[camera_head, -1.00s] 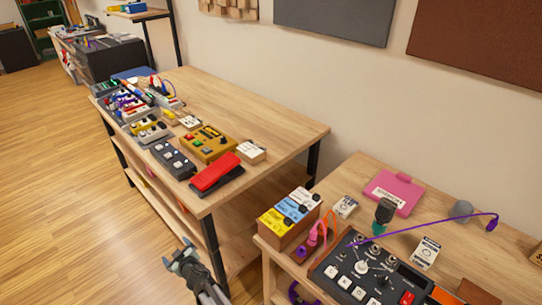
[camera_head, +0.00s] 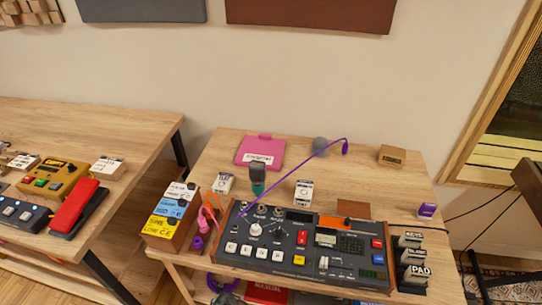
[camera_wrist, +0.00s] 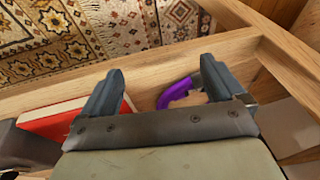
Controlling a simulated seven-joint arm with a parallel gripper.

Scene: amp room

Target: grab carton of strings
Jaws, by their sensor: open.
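Two small white cartons with dark print stand on the right-hand table in the head view: one (camera_head: 224,183) left of the green-based microphone, one (camera_head: 304,192) behind the mixer. The print is too small to tell which is the carton of strings. My gripper (camera_wrist: 160,68) is open and empty in the wrist view, above a lower shelf (camera_wrist: 250,52) and apart from the cartons. No carton shows in the wrist view.
A large mixer (camera_head: 300,246) fills the table's front, with a purple cable (camera_head: 300,176) arching behind it. A microphone (camera_head: 258,178), pink case (camera_head: 260,151) and wooden box (camera_head: 391,156) stand around. A red item (camera_wrist: 70,118) and purple loop (camera_wrist: 174,92) lie on the shelf.

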